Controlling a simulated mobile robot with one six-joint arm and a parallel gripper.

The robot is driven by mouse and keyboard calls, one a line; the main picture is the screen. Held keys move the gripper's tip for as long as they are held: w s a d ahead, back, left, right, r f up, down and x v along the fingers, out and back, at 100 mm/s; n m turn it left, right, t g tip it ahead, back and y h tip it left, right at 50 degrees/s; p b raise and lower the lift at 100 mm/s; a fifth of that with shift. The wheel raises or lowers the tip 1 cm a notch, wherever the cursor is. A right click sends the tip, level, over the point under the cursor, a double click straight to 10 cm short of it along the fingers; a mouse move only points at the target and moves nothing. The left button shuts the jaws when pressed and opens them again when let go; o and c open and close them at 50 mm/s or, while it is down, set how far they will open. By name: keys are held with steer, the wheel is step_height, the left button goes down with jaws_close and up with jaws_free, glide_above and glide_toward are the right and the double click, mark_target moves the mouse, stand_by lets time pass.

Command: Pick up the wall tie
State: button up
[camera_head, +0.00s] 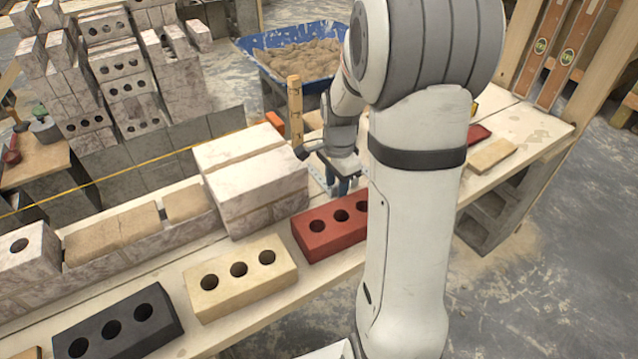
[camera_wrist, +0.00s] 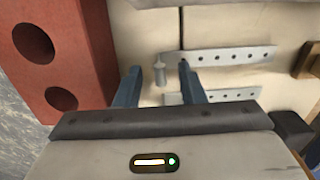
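Two flat grey metal strips with rows of holes, which look like wall ties, lie on the pale wooden board in the wrist view. The upper strip (camera_wrist: 235,56) runs across behind my right-hand finger; the lower strip (camera_wrist: 232,94) is partly hidden by that finger. A small grey metal pin (camera_wrist: 159,74) shows between the fingers. My gripper (camera_wrist: 159,68) is open, its two blue fingers apart with nothing clamped between them. In the head view my gripper (camera_head: 340,184) is low over the bench beside the red brick, partly hidden by my arm.
A red brick with holes (camera_wrist: 70,50) lies just left of the fingers, and a wooden block (camera_wrist: 307,60) is at the right. In the head view, a cream brick (camera_head: 240,290) and a dark brick (camera_head: 120,335) line the bench. White blocks (camera_head: 255,180) stand left of my gripper.

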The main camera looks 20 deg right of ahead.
steer(key=shift+f, duration=0.2)
steer(key=shift+c, duration=0.2)
jaws_close()
steer(key=shift+r, duration=0.1)
